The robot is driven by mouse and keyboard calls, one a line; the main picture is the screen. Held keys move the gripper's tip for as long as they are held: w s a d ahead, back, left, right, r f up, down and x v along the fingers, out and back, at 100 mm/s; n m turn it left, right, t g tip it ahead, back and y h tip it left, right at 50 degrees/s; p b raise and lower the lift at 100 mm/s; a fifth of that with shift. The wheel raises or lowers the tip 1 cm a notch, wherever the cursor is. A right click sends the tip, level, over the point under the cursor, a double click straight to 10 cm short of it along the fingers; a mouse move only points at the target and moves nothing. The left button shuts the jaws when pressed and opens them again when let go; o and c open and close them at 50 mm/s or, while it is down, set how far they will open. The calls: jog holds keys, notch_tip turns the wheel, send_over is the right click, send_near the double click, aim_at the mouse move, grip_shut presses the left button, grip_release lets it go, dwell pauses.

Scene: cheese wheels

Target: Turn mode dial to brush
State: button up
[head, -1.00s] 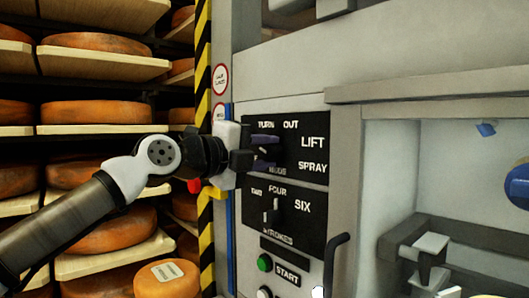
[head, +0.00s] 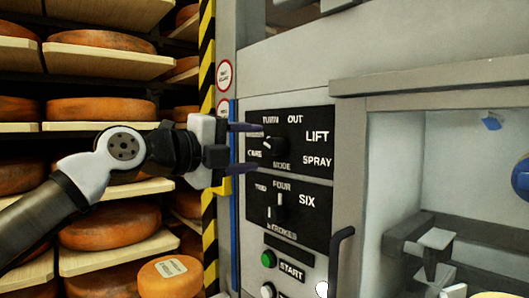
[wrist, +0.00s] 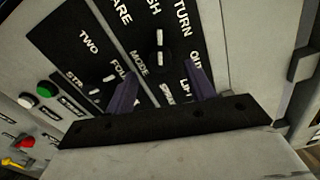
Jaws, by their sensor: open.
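The black mode dial (head: 275,147) sits on the upper black panel, ringed by labels such as TURN, OUT, LIFT and SPRAY. In the head view its white mark is on the left side, angled slightly up. In the wrist view the dial (wrist: 158,57) has its white marks toward the label ending in SH, near TURN. I cannot tell exactly which label it points at. My gripper (head: 260,148) is open just left of the dial, one finger above its level and one below. The upper finger hides the BRUSH label in the head view. Nothing is between the fingers.
The strokes dial (head: 278,204) is just below. The green START button (head: 268,258) and a dark handle (head: 337,262) are lower down. Shelves of cheese wheels (head: 108,108) stand left. An open bay (head: 420,160) with a clamp is at right.

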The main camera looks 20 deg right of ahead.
jog(key=b+v, duration=0.1)
jog(key=v, duration=0.7)
jog(key=shift+a, duration=0.25)
jog(key=shift+s, duration=0.15)
